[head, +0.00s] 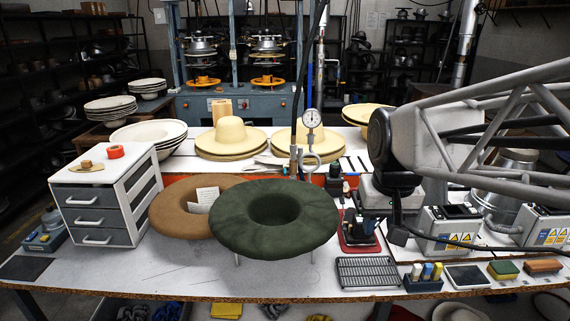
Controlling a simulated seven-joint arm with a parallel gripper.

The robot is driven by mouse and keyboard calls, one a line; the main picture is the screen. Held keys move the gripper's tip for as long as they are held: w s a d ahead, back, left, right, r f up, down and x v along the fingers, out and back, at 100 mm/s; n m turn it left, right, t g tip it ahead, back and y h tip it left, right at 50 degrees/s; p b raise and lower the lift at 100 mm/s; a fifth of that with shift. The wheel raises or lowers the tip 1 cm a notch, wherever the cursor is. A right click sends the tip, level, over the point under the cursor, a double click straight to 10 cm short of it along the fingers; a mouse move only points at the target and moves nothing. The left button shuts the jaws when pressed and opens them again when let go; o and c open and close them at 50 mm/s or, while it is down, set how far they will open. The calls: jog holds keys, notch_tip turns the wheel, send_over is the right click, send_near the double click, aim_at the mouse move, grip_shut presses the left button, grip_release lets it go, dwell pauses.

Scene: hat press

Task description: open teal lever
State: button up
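I cannot make out a clearly teal lever in the head view. A small dark greenish knob (335,170) stands behind the green felt hat shape; I cannot tell whether it is the lever. My arm comes in from the right. Its dark end, my gripper (396,222), hangs down just right of the red base, above the table. The fingers are too dark and small to tell open from shut. I see nothing held in them.
The green felt shape (272,222) and a brown one (180,215) fill the table's middle. A pressure gauge (312,119) on a pipe rises behind them. A drawer unit (98,212) stands left. A metal rack (368,272) lies in front; boxes with warning labels (447,228) stand right.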

jog(key=w+a+r, duration=0.1)
jog(key=w+r, duration=0.1)
jog(key=w, duration=0.6)
jog(key=w+a+r, duration=0.1)
jog(key=w+a, duration=0.1)
jog(key=w, duration=0.7)
jog(key=g, duration=0.2)
send_over(285, 170)
jog(key=s, duration=0.1)
jog(key=f, duration=1.7)
jog(key=shift+d, duration=0.2)
jog(key=shift+w+a+f, duration=0.2)
jog(key=shift+w+f, duration=0.15)
jog(key=shift+f, duration=0.1)
jog(key=shift+f, duration=0.15)
jog(key=shift+f, duration=3.75)
